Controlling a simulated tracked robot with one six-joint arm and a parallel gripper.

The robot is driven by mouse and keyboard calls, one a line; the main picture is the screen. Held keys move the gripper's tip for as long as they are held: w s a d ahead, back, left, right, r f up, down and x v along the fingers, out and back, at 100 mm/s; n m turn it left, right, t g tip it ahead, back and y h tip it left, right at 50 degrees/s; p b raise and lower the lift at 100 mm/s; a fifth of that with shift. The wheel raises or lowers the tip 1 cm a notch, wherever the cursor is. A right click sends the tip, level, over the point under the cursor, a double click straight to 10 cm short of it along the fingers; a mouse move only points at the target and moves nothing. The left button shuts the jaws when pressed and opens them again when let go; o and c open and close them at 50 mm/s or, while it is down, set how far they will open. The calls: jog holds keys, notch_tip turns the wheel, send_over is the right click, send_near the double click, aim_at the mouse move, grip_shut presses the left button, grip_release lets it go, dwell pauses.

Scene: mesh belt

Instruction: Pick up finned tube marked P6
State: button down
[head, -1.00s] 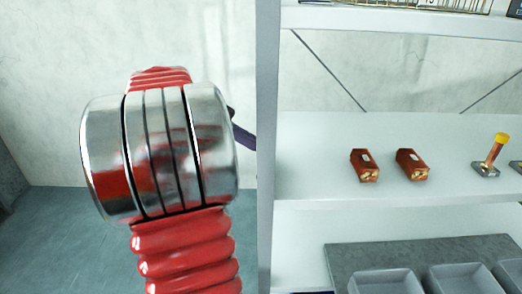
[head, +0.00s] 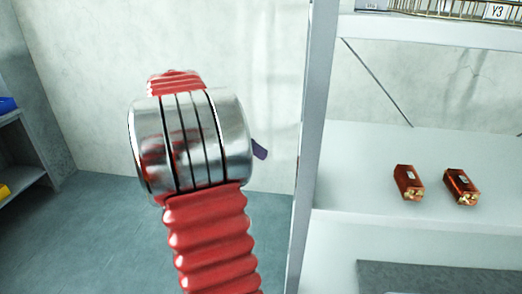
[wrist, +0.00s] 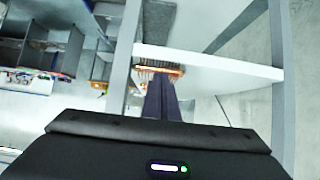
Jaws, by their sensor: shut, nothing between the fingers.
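No mark P6 can be read in any view, and I cannot tell which thing is the finned tube. Two red-brown blocks with gold ends lie on the shelf in the head view, a left one (head: 408,182) and a right one (head: 461,187); their small labels are too small to read. My gripper (wrist: 162,112) shows in the wrist view as dark purple fingers, shut and empty. Beyond the fingertips is a copper-coloured, comb-like thing (wrist: 158,68) by a white shelf edge; what it is stays unclear. In the head view only a purple tip shows behind my red arm.
A grey upright post (head: 314,130) edges the white shelf (head: 350,195), right of my arm. A wire basket (head: 450,10) labelled Y3 stands on the upper shelf. A dark rack (head: 22,150) with blue and yellow items is at far left. Open floor (head: 100,230) lies between.

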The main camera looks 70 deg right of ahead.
jog(key=w+a+f+n+t+h, duration=0.1)
jog(key=w+a+n+t, duration=0.25)
jog(key=a+n, duration=0.3)
jog(key=w+a+f+n+t, duration=0.25)
jog(key=w+a+n, duration=0.2)
jog(key=a, duration=0.35)
jog(key=w+a+f+n+t+h, duration=0.1)
jog(key=w+a+n+t, duration=0.2)
jog(key=a+n, duration=0.4)
jog(key=a+f+n+t+y, duration=0.2)
jog(key=a+n, duration=0.5)
jog(key=a, duration=0.4)
jog(key=a+f+n+t+y, duration=0.2)
jog(key=a+n+t, duration=0.3)
jog(key=a+n, duration=0.3)
jog(key=shift+s+a+f+t+y, duration=0.2)
jog(key=shift+a+t+y, duration=0.1)
jog(key=shift+a, duration=1.35)
jog(key=c, duration=2.5)
grip_release()
